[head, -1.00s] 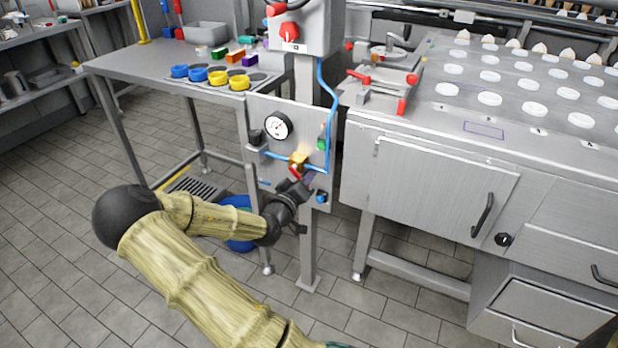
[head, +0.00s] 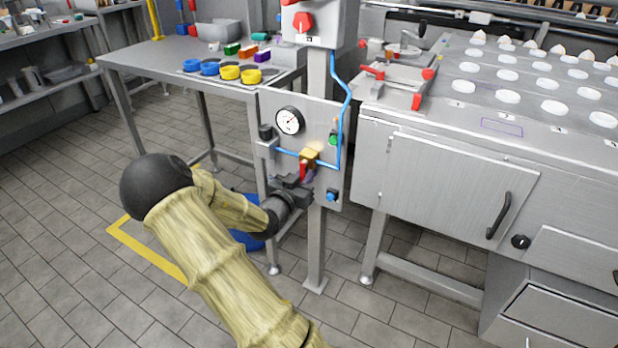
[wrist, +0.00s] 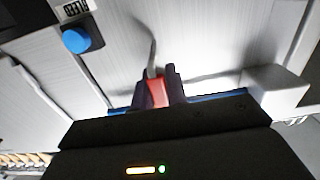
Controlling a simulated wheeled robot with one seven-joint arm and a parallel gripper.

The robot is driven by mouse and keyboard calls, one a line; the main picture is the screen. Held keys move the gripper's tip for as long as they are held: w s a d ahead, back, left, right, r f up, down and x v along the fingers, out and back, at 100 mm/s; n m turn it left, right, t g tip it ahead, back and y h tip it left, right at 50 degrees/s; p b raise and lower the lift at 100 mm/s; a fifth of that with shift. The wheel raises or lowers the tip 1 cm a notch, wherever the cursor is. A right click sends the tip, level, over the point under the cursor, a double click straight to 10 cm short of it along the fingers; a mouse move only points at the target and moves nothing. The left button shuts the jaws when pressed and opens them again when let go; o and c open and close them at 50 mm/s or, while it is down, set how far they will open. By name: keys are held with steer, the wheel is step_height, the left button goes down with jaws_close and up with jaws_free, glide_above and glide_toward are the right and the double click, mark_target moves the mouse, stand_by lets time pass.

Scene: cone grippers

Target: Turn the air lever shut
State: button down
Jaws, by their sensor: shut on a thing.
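The air lever is a small red handle (head: 304,172) below a brass valve body (head: 309,157) on the grey air panel (head: 322,118). In the head view the lever hangs down from the valve, slightly tilted. My gripper (head: 303,181) is at the lever's lower end and is shut on it. In the wrist view the red lever (wrist: 156,93) sits between the two dark fingers (wrist: 158,88). The brass valve is hidden there behind the gripper body.
A round gauge (head: 290,121) is above the valve, with blue air tubing (head: 339,160) beside it. A blue button (wrist: 76,40) marked "BLEED" is close to the fingers. A steel cabinet (head: 450,190) stands at right and a bench (head: 150,58) at left.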

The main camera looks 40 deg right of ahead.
steer(key=shift+w+a+f, duration=0.1)
steer(key=shift+w+a, duration=0.05)
steer(key=shift+w, duration=0.05)
stand_by(0.3)
steer(key=c, duration=1.4)
jaws_free()
steer(key=shift+s, duration=0.1)
steer(key=p+v, duration=0.3)
steer(key=v, duration=1.4)
steer(key=shift+a+p, duration=0.15)
steer(key=shift+p, duration=0.15)
